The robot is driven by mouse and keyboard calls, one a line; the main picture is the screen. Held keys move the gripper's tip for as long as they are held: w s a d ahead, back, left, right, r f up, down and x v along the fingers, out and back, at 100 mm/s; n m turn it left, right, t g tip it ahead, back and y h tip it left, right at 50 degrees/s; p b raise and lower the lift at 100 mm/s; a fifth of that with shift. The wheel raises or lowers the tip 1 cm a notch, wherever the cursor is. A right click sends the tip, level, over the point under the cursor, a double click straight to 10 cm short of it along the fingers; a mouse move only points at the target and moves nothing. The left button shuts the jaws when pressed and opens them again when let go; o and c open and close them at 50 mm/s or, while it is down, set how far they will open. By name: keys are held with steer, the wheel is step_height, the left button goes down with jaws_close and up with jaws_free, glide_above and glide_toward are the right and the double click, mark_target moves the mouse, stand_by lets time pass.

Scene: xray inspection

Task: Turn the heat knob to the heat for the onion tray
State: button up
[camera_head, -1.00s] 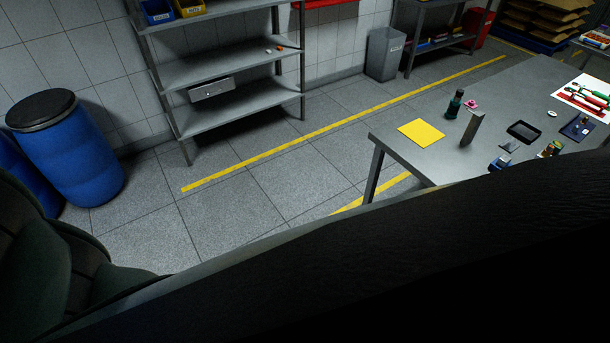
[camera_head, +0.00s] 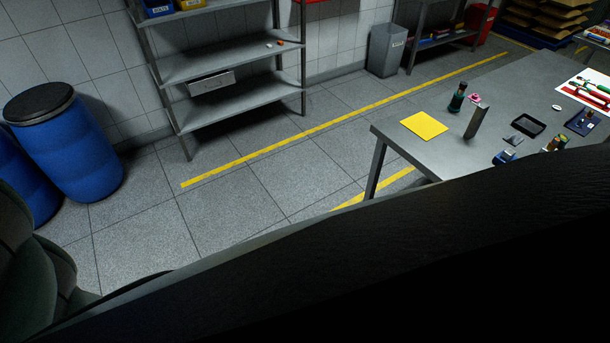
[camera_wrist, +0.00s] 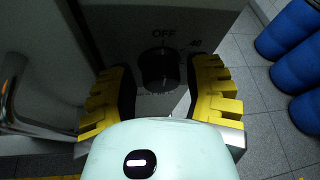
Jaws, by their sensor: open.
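The heat knob (camera_wrist: 158,70) is a dark round knob on a dark panel in the wrist view. "OFF" is printed above it and "40" to its upper right; other marks around it are hidden or too dark to read. My gripper (camera_wrist: 162,82) is open, with one yellow-and-black finger on each side of the knob. I cannot tell whether the fingers touch it. The knob's pointer is not clear. In the head view a large dark shape covers the lower part, and neither the knob nor my gripper shows. I see no onion tray that I can make out.
A metal handle-like part (camera_wrist: 25,95) is left of the knob. Blue barrels (camera_head: 65,140) stand by the wall, beside a metal shelf (camera_head: 235,100). A grey table (camera_head: 440,150) with a yellow sheet (camera_head: 424,126) and small items stands at right. The floor between is clear.

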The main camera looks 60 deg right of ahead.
steer(key=shift+w, duration=0.1)
steer(key=shift+o, duration=0.4)
jaws_close()
